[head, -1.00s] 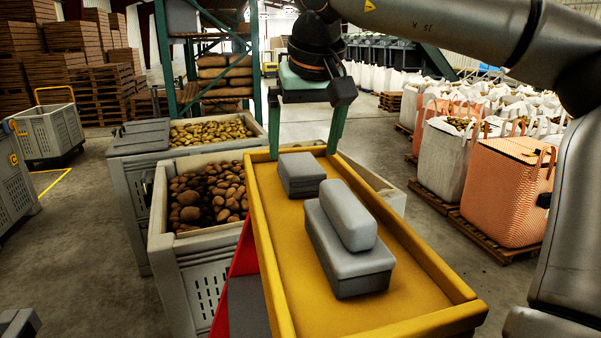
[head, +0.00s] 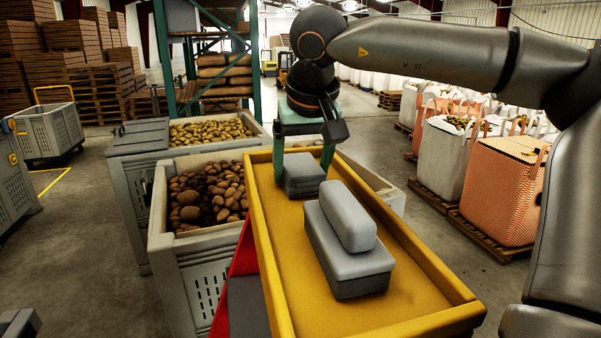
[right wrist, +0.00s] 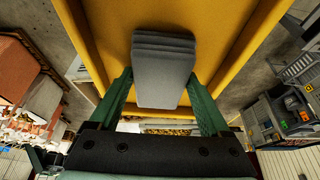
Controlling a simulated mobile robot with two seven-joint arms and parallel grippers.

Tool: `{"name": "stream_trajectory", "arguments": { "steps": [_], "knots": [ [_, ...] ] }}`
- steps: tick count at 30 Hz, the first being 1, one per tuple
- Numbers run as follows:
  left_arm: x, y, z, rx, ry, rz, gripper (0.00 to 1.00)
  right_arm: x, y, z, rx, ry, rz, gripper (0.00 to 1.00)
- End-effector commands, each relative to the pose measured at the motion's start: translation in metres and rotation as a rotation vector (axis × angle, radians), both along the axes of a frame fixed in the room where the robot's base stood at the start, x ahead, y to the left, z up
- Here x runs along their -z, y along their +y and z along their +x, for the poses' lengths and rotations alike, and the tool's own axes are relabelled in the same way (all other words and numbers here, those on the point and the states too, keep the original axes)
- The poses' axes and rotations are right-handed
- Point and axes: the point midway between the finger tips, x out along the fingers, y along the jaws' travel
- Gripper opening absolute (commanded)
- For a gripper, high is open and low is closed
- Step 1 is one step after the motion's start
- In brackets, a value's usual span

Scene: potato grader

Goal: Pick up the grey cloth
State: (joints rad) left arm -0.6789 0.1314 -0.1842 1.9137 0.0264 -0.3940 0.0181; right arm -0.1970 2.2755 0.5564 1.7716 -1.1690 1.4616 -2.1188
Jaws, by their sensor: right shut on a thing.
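The grey cloth (head: 303,182) is a flat folded stack with visible layers, lying at the far end of a yellow tray (head: 436,318). My right gripper (head: 302,170) is over it from above, its green fingers on the left and right sides of the stack. In the right wrist view, the layered grey cloth (right wrist: 163,60) sits between the two fingertips of my right gripper (right wrist: 160,80), and the jaws are shut on it. The cloth appears to rest on the tray still. My left gripper is not in view.
A grey box (head: 350,268) with a rounded grey block (head: 347,215) on top stands nearer on the tray. Raised yellow rims edge the tray. Potato crates (head: 190,270) stand to the left, filled bags (head: 502,185) to the right. The tray's near end is bare.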

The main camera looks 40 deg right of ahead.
Motion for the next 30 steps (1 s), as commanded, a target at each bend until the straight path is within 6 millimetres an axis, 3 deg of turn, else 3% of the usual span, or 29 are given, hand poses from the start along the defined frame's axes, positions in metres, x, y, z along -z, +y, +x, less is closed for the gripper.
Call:
{"name": "stream_trajectory", "arguments": {
  "steps": [1,8,17,30],
  "knots": [
    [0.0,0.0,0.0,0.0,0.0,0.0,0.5,0.0,0.0,0.0,0.0,-0.001,0.0,0.52],
    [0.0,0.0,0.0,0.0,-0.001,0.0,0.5,-0.001,0.0,0.0,0.0,-0.001,0.0,0.26],
    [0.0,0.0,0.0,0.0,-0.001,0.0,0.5,-0.005,0.0,0.001,0.001,-0.004,-0.002,0.24],
    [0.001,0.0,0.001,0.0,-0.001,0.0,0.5,-0.082,0.0,0.001,0.002,-0.004,-0.001,0.24]
  ]
}}
